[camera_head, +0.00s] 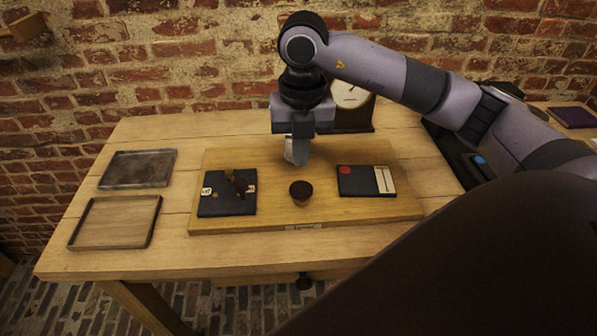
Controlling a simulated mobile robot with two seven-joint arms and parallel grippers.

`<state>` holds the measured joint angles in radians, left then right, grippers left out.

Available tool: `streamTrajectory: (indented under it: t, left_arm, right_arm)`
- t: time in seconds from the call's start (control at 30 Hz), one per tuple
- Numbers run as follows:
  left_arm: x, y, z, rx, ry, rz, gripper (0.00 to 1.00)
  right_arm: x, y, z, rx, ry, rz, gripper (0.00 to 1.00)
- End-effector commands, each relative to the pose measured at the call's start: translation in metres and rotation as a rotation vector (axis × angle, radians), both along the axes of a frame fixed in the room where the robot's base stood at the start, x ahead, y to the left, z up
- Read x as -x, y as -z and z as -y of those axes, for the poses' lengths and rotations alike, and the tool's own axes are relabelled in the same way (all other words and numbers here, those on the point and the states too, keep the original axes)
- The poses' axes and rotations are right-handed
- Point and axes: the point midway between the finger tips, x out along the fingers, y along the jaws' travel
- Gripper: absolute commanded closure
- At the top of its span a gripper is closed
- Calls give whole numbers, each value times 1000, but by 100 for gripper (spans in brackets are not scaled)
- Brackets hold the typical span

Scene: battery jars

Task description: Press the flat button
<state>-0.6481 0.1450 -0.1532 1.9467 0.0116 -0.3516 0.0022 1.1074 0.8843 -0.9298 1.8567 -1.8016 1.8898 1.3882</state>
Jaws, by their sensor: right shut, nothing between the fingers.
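A black panel (360,188) lies on the right of a raised wooden board (275,222). It has a flat red disc (345,170) at its upper left and a pale strip at its right. A dark round-topped knob or small jar (300,188) with a pale wooden lower part stands at the board's middle. My right gripper (301,160) points down, shut and empty, behind the dark round piece and left of the red disc. It appears to be above the board; its exact height is unclear. My left gripper is not in view.
Another black panel (225,206) with brown pieces lies on the board's left. A whitish object (290,152) is partly hidden behind my right gripper. A grey tray (138,170) and wooden tray (112,222) lie left. A clock (352,95) stands behind. The table's front strip is clear.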

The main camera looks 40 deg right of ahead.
Motion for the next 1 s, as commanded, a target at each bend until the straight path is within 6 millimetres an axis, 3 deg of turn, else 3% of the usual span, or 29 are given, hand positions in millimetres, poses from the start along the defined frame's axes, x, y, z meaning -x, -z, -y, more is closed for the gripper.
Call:
streamTrajectory:
  t: [0.1,0.33,1.0]
  left_arm:
    - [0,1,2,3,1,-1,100]
    - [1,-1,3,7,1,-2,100]
    - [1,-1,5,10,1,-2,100]
  right_arm:
    - [-1,-26,0,-1,-1,4,100]
    - [0,-53,0,0,-1,1,100]
    - [0,-57,0,1,-1,1,100]
